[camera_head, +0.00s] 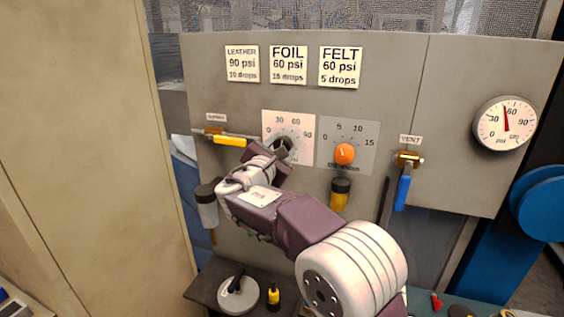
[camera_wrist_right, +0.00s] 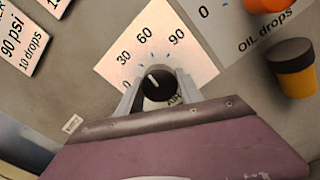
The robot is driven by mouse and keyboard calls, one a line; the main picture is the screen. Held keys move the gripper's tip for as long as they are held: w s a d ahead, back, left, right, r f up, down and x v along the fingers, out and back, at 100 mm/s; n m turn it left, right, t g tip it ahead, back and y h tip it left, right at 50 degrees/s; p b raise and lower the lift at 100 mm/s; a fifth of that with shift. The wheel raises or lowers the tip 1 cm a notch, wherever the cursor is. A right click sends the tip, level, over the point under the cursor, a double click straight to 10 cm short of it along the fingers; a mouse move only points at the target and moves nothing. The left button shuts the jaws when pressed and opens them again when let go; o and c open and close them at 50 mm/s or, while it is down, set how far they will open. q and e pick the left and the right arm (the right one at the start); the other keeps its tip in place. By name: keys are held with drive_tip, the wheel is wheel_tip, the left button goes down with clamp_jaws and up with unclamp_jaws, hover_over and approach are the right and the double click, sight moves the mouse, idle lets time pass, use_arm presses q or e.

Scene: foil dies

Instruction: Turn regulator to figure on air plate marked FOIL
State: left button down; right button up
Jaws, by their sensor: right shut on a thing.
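The air regulator knob (camera_wrist_right: 160,86) is a round black knob on a white dial plate (camera_head: 301,121) marked 30, 60 and 90. My right gripper (camera_wrist_right: 158,92) is shut on the knob, one finger on each side. In the wrist view the knob's white pointer line leans up and left, seemingly between 30 and 60. In the head view my gripper partly hides the knob. My left gripper is not in view.
An orange oil knob (camera_head: 344,154) is right of the dial. A yellow-handled valve (camera_head: 229,141) is at left, and a blue-handled vent valve (camera_head: 403,193) at right. LEATHER (camera_head: 242,64) and FELT (camera_head: 340,67) plates flank FOIL. A yellow oil bowl (camera_head: 340,195) hangs below.

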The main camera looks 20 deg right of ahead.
drive_tip(key=shift+m+b, duration=1.4)
drive_tip(key=shift+b, duration=0.1)
drive_tip(key=o, duration=1.4)
drive_tip(key=shift+s+a, duration=0.25)
drive_tip(key=shift+s, duration=0.05)
drive_tip(key=b+v, duration=0.2)
drive_tip(key=v, duration=0.6)
drive_tip(key=shift+s+b, duration=0.1)
drive_tip(key=shift+b, duration=0.2)
